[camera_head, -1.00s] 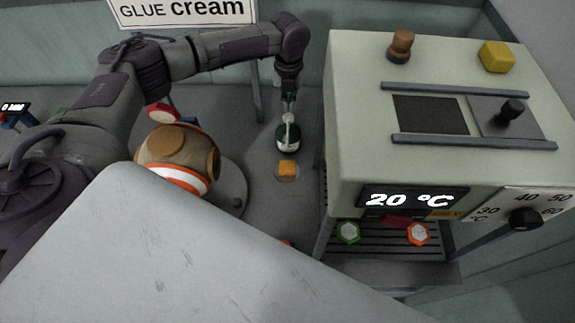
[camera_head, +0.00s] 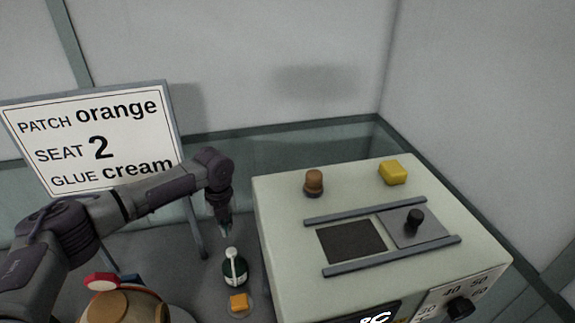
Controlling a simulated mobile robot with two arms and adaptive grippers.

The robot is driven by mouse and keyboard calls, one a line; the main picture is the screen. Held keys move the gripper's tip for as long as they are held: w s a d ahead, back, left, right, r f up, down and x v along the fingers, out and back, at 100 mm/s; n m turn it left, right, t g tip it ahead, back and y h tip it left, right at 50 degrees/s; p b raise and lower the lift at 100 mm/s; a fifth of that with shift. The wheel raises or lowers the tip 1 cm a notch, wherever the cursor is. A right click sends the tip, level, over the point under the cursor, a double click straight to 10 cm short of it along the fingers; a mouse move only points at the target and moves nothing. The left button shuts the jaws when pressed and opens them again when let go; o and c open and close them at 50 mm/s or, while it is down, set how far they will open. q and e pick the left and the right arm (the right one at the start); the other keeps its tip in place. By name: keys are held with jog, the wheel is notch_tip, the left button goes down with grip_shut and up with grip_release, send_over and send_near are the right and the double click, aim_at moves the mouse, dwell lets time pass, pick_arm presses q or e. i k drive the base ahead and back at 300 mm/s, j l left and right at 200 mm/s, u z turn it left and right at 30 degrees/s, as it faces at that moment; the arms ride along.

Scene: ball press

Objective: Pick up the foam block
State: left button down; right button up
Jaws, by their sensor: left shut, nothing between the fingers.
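Two small blocks could be the foam block; I cannot tell which. A yellow block (camera_head: 393,172) lies on top of the pale machine, at its back right. An orange block (camera_head: 239,302) sits on a small round disc on the grey table. My left gripper (camera_head: 224,232) points down, shut and empty, just above a dark green bottle (camera_head: 235,270) with a white top. It is behind the orange block in the picture and well to the left of the yellow one. My right gripper is out of view.
The pale machine (camera_head: 285,230) carries a brown knob (camera_head: 314,182), two rails and a sliding plate (camera_head: 412,232) with a black knob. A sign (camera_head: 95,140) reads "PATCH orange, SEAT 2, GLUE cream". A brown ball (camera_head: 125,307) is at lower left, partly cut off.

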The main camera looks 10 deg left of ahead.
aim_at(238, 303)
jog(key=k+l, duration=0.5)
jog(key=k, duration=0.2)
jog(key=k+l, duration=0.5)
jog(key=k, duration=0.15)
